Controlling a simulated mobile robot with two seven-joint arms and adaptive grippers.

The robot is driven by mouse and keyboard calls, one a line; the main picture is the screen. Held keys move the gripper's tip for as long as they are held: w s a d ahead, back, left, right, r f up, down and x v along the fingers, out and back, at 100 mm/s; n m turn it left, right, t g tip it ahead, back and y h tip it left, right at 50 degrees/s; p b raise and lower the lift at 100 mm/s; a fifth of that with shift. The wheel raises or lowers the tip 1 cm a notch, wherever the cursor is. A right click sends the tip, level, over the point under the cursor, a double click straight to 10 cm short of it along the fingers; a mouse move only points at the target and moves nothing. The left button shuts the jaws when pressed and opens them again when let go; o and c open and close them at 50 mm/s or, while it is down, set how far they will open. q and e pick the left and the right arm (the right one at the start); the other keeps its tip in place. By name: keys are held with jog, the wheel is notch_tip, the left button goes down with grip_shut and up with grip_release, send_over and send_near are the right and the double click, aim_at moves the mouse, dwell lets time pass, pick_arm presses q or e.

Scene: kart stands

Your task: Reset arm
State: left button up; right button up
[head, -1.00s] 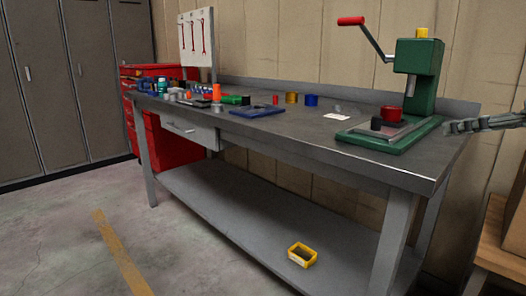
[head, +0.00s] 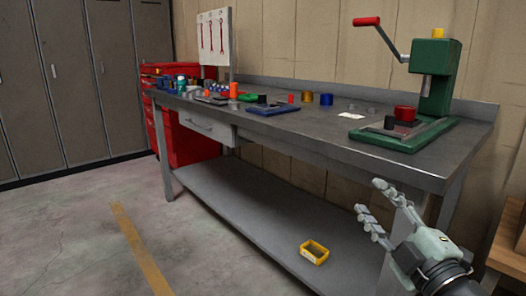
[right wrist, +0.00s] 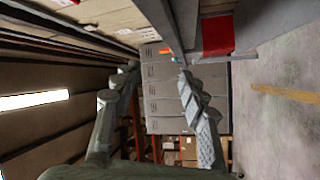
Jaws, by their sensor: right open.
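My right gripper (head: 376,205) is at the lower right of the head view, in front of the workbench's right end and below the height of its top. Its two fingers are spread apart with nothing between them. In the right wrist view the same open fingers (right wrist: 158,92) show, with lockers and shelving far beyond them. My left gripper is not in the head view.
The workbench (head: 330,150) holds a green press (head: 435,75) with a red-handled crank, and several small parts. A yellow bin (head: 314,252) sits on its lower shelf. A red cabinet (head: 187,140) stands at left. The floor in front is clear.

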jog(key=s+d+f+m+g+h, duration=0.1)
jog(key=s+f+m+g+h, duration=0.15)
jog(key=f+m, duration=0.4)
jog(key=s+d+f+m+g+h, duration=0.1)
jog(key=s+f+m+g+h, duration=0.2)
jog(key=f, duration=0.7)
jog(key=s+a+f+m+g+y, duration=0.25)
jog(key=s+f+m+g, duration=0.2)
jog(key=s+f, duration=0.65)
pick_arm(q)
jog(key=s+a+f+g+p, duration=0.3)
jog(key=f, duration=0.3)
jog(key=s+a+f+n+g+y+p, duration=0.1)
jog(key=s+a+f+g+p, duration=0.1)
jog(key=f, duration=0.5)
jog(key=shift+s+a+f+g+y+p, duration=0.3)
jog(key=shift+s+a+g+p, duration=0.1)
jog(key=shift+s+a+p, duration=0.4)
pick_arm(e)
jog(key=s+d+f+g+h, duration=0.1)
jog(key=s+d+f+g, duration=0.2)
jog(key=f, duration=0.3)
jog(key=s+d+f+g+h, duration=0.1)
jog(key=s+d+f+g, duration=0.2)
jog(key=f, duration=0.4)
jog(key=shift+d+m+h, duration=0.3)
jog(key=shift+d+h, duration=0.1)
jog(key=shift+s+r, duration=0.1)
